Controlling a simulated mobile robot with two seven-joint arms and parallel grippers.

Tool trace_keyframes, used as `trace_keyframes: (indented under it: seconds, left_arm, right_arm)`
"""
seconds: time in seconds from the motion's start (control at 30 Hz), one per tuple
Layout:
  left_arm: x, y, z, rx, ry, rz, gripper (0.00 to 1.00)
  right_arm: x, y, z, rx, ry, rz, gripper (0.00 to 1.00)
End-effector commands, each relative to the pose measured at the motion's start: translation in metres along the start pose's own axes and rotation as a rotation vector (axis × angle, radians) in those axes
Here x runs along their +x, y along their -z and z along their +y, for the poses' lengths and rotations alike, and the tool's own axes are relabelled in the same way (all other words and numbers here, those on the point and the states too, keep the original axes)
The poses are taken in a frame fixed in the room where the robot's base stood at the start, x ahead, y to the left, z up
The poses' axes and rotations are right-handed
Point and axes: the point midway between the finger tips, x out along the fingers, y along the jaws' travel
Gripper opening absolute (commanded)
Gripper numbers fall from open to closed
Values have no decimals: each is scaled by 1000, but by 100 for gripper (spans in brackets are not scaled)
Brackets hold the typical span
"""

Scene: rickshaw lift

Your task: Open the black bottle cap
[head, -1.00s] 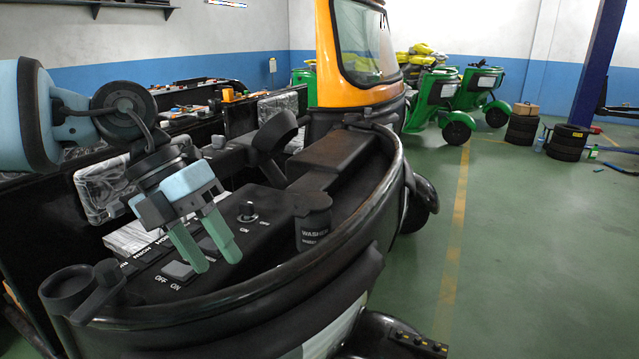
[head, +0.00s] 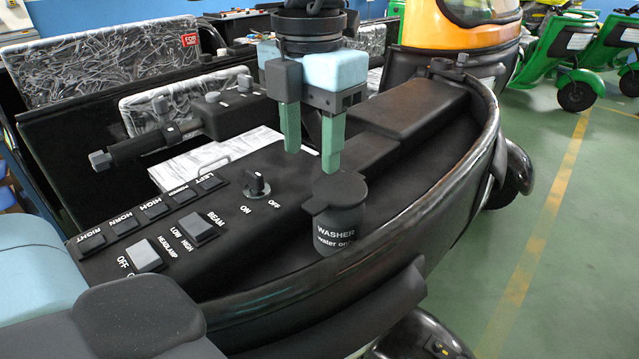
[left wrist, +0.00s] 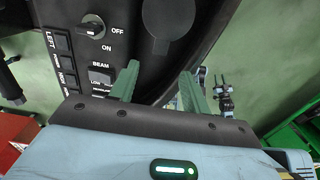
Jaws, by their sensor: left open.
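The black washer bottle (head: 340,230) stands upright at the inner edge of the rickshaw's black dashboard, with white "WASHER" lettering on its side. Its round black cap (head: 338,190) sits on top, with a tab pointing left, and looks closed. The cap also shows at the top of the left wrist view (left wrist: 172,20). My left gripper (head: 312,160) points down with its two green fingers apart and empty. It is above and slightly left of the cap in the head view, not visibly touching it. My right gripper is not seen.
The dashboard (head: 225,268) has a knob (head: 257,186) and several labelled switches left of the bottle. A handlebar grip (head: 135,148) lies further left. The curved black rim (head: 440,195) runs close along the bottle's right side. Green floor (head: 560,230) is open to the right.

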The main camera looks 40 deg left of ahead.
Motion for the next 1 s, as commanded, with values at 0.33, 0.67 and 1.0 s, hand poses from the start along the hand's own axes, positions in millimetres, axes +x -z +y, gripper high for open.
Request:
trace_keyframes:
  seconds: [0.33,0.67,1.0]
  left_arm:
    - [46,1,0,0,3,6,47]
    - [76,0,0,-1,2,2,47]
    - [77,0,0,-1,2,1,39]
  right_arm:
    - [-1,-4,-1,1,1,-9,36]
    - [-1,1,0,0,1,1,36]
    - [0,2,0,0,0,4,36]
